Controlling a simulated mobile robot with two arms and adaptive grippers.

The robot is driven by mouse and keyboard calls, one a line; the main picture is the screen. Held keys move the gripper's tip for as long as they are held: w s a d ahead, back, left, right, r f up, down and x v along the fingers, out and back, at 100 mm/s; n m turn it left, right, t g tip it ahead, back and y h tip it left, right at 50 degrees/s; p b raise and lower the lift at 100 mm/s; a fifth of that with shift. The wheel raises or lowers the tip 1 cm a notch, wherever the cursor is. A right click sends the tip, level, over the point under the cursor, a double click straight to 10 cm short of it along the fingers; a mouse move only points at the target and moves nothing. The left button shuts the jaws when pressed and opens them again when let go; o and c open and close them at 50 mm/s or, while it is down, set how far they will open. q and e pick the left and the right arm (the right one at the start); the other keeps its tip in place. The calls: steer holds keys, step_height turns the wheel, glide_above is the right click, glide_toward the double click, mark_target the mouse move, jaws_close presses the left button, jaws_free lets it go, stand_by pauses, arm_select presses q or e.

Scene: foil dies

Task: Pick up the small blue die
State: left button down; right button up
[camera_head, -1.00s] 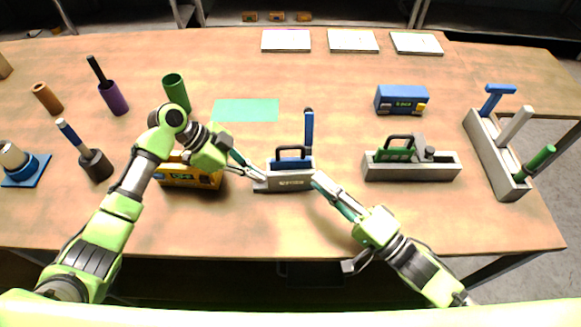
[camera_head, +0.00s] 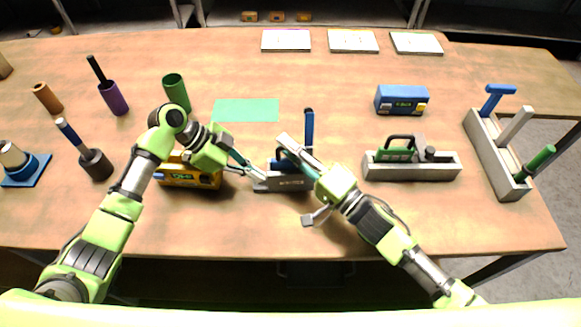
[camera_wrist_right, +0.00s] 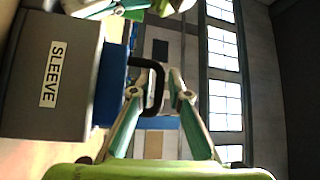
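The small blue die (camera_head: 274,163), a blue block with a black loop handle, sits in a grey sleeve (camera_head: 283,185) at the table's front middle. My right gripper (camera_head: 286,145) is over it, partly hiding it.
A yellow block (camera_head: 190,177) lies under my left arm. A grey holder with a green handled block (camera_head: 395,155) stands to the right, with a larger blue block (camera_head: 402,100) behind it. A rack of coloured handles (camera_head: 495,150) is at far right. The front right table is clear.

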arm_select(q)
steer(key=shift+s+f, duration=0.15)
steer(key=shift+f, duration=0.15)
arm_select(e)
jaws_close()
arm_select(q)
steer(key=shift+a, duration=0.1)
arm_select(e)
steer(key=shift+r, duration=0.15)
step_height(320, 180, up, 10)
steer(key=shift+f, duration=0.1)
arm_select(q)
steer(key=shift+r, duration=0.1)
